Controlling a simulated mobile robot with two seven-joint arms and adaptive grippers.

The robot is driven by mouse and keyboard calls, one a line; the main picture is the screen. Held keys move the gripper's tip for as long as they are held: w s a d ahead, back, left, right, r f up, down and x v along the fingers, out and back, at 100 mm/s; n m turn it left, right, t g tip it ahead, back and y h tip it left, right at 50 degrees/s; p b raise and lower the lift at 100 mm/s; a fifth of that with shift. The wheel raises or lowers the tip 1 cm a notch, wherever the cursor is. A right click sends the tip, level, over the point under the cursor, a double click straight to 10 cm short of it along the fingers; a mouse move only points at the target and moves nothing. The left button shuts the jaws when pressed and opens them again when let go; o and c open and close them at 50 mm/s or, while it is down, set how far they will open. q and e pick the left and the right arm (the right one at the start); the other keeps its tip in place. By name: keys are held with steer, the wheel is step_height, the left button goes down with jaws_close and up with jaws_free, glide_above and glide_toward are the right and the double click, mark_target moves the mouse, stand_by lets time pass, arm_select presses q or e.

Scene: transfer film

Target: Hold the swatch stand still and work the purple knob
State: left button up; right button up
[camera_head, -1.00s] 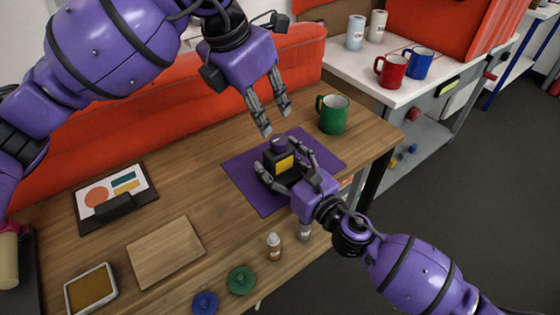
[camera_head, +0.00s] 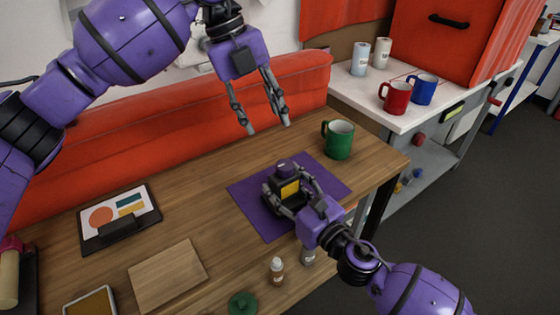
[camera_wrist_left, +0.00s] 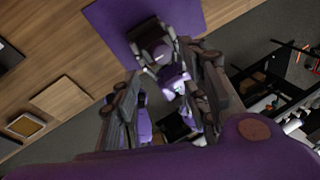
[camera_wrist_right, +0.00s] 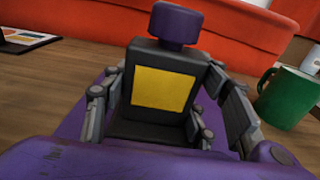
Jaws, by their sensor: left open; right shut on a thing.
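The swatch stand (camera_wrist_right: 120,128) is a dark block with a yellow panel on its front. The purple knob (camera_wrist_right: 175,24) sits on its top. In the head view the knob (camera_head: 283,167) shows above the stand, which stands upright on a purple mat (camera_head: 262,222). My right gripper (camera_head: 292,194) is shut on the stand, one finger on each side. My left gripper (camera_head: 268,128) is open and empty, pointing down above the table, behind and above the knob. In the left wrist view the stand and knob (camera_wrist_left: 160,52) lie beyond the open fingers.
A green mug (camera_head: 340,141) stands just right of the mat. Red and blue mugs stand on the white side counter (camera_head: 372,99). An orange sofa runs behind.

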mark_target(282, 165)
arm_select(q)
steer(key=d+f+n, duration=0.1)
steer(key=f+n, duration=0.2)
steer(key=s+d+f+n+g, duration=0.1)
steer(key=f+n, duration=0.2)
steer(key=f, duration=0.1)
steer(key=d+f+n, duration=0.1)
steer(key=f+n, duration=0.2)
steer(key=f, duration=0.1)
steer(key=shift+s+d+f+n+h, duration=0.1)
steer(key=shift+s+d+n+h, duration=0.15)
steer(key=shift+n+h, duration=0.05)
steer(key=shift+c, duration=0.3)
steer(key=c, duration=1)
steer(key=shift+g, duration=0.3)
